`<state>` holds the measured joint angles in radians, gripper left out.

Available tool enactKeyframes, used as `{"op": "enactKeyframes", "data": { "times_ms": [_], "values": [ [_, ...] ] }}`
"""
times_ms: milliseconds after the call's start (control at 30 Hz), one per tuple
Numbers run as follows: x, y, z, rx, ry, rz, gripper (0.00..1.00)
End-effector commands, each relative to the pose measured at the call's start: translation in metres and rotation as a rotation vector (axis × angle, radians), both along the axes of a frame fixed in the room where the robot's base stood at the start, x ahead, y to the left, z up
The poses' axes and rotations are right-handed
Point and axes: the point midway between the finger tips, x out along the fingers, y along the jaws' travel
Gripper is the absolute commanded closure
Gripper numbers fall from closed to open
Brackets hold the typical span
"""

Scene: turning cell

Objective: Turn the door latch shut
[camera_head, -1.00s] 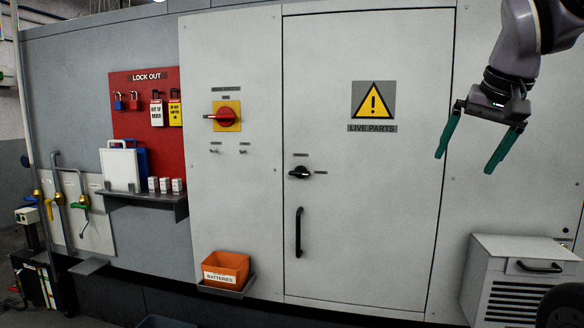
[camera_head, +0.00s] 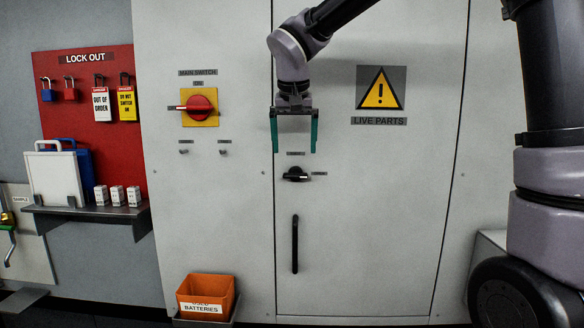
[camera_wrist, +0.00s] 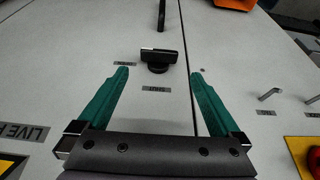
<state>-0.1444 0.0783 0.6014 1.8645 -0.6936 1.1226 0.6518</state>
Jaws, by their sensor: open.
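The door latch (camera_head: 296,174) is a small black knob on the grey cabinet door (camera_head: 350,240), near the door's left edge, with a small label above it and one to its right. Its handle lies roughly level in the head view. In the wrist view the latch (camera_wrist: 158,60) shows beyond the fingertips, between them. My gripper (camera_head: 294,149) is open and empty, with green fingers pointing down just above the latch. It appears apart from the latch. The gripper also fills the near part of the wrist view (camera_wrist: 163,80).
A black door handle (camera_head: 295,244) is below the latch. A red rotary main switch (camera_head: 199,106) on a yellow plate is to the left, with two small hooks below it. An orange batteries bin (camera_head: 207,296) is low at left. A shelf (camera_head: 85,212) holds small boxes.

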Motion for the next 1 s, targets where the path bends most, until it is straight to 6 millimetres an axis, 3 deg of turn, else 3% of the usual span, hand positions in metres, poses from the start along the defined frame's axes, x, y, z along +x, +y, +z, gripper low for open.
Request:
{"op": "enactKeyframes", "data": {
  "times_ms": [300,500,767,800,967,1000],
  "values": [
    [0.022,-0.001,-0.053,0.000,0.003,0.000,0.00],
    [0.027,-0.001,-0.067,0.001,0.002,0.000,0.00],
    [0.028,-0.001,-0.068,0.001,0.001,-0.001,0.00],
    [0.028,-0.001,-0.068,0.001,0.001,-0.001,0.04],
    [0.028,-0.001,-0.068,0.001,0.001,-0.001,0.65],
    [0.028,-0.001,-0.068,0.001,0.001,-0.001,0.71]
  ]
}}
